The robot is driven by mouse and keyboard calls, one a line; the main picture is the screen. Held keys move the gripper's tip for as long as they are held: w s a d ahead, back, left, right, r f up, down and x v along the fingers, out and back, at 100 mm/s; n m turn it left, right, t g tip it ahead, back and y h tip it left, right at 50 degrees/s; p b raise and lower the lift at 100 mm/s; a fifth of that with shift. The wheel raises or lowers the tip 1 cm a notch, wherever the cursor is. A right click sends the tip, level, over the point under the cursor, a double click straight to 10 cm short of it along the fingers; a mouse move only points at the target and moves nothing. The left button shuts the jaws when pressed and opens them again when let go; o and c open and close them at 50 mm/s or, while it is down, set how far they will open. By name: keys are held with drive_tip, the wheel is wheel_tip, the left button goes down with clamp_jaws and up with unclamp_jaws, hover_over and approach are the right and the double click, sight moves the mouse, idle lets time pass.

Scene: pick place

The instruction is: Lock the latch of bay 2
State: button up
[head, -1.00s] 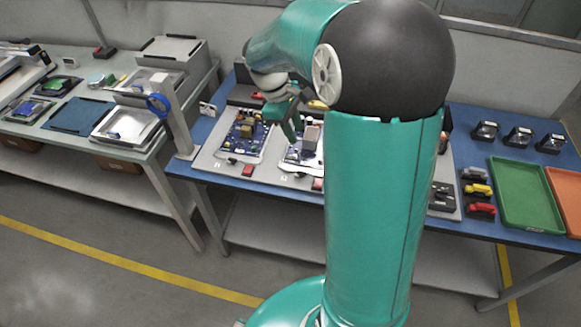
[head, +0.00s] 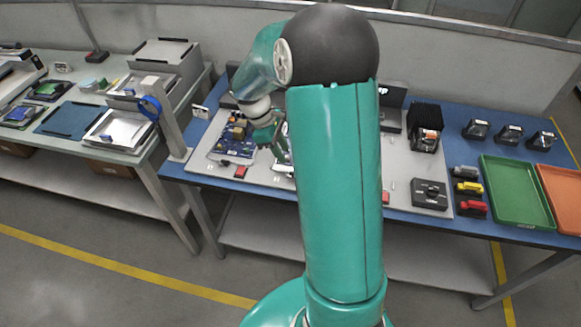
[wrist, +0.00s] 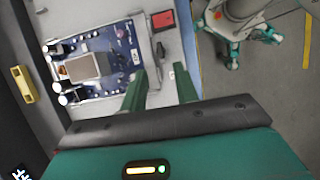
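In the wrist view a blue circuit board (wrist: 122,55) with a grey block on it lies in its bay. A small black latch (wrist: 160,53) sits at the board's edge, with a red block (wrist: 163,20) beside it. My gripper (wrist: 160,86) has its two fingers apart with nothing visible between them, and the latch shows just beyond the fingertips. In the head view my gripper (head: 273,138) is beside the left board (head: 233,138). The board right of it is mostly hidden behind my arm. The bay number and whether the latch is locked cannot be read.
To the right stand a black box (head: 431,193), a green tray (head: 520,195), an orange tray (head: 565,195) and coloured parts (head: 467,187). A side table (head: 70,117) with trays stands left. A yellow handle (wrist: 22,84) shows in the wrist view.

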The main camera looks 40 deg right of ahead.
sight(291, 172)
drive_tip(key=x, duration=0.8)
clamp_jaws()
